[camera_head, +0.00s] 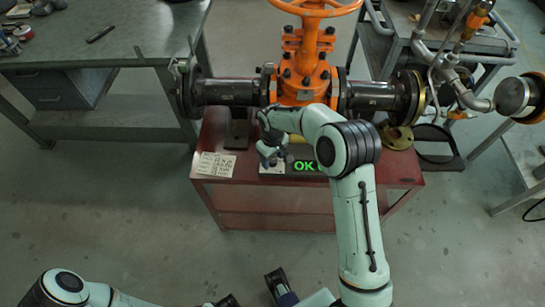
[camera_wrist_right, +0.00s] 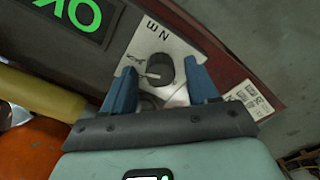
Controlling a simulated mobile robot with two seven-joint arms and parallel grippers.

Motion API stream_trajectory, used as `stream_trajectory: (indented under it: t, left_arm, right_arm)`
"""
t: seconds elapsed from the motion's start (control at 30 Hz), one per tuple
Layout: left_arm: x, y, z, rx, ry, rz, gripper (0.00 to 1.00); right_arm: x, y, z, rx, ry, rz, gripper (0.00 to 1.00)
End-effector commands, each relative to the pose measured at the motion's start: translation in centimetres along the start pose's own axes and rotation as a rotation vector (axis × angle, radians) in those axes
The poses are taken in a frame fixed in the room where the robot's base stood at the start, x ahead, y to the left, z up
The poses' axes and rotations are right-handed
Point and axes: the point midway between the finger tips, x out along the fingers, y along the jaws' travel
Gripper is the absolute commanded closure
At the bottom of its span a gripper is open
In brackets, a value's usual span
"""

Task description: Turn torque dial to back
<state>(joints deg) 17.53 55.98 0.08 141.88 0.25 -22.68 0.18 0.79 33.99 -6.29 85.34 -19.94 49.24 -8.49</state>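The torque dial (camera_wrist_right: 160,68) is a dark round knob with a light pointer, on a pale metal plate marked with letters in the right wrist view. My right gripper (camera_wrist_right: 160,72) has its two blue fingers spread, one on each side of the dial, with gaps visible between fingers and knob. How high the fingertips are over the plate is unclear. In the head view my right gripper (camera_head: 271,150) is over the plate's (camera_head: 272,169) area and hides the dial. My left arm (camera_head: 68,284) is low at the left; its gripper's state is unclear.
A dark panel with a green OK display (camera_head: 304,166) adjoins the plate on the red stand (camera_head: 290,196). The orange gate valve (camera_head: 305,60) and dark pipes (camera_head: 230,91) rise behind. A paper label (camera_head: 215,164) lies left. A grey workbench (camera_head: 130,30) stands back left.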

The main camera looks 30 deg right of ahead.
Motion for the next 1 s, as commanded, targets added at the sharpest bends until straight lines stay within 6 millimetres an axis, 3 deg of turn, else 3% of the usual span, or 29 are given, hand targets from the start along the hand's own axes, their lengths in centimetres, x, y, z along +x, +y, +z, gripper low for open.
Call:
stream_trajectory:
  t: [0.2,0.33,0.8,1.0]
  left_arm:
    - [0.0,0.0,0.0,0.000,0.000,0.000,0.57]
    - [-0.1,0.0,0.1,0.000,-0.001,0.000,0.57]
    - [-0.9,0.1,0.5,-0.001,-0.014,-0.003,0.57]
    - [-1.1,0.2,0.6,-0.002,-0.017,-0.004,0.57]
  right_arm:
    - [-0.1,0.0,0.0,-0.001,-0.002,-0.001,0.41]
    - [-1.3,0.0,0.0,-0.001,0.002,0.000,0.41]
    - [-11.1,-0.1,-0.1,-0.002,0.003,-0.001,0.41]
    - [-13.1,0.0,0.0,-0.001,0.000,-0.001,0.41]
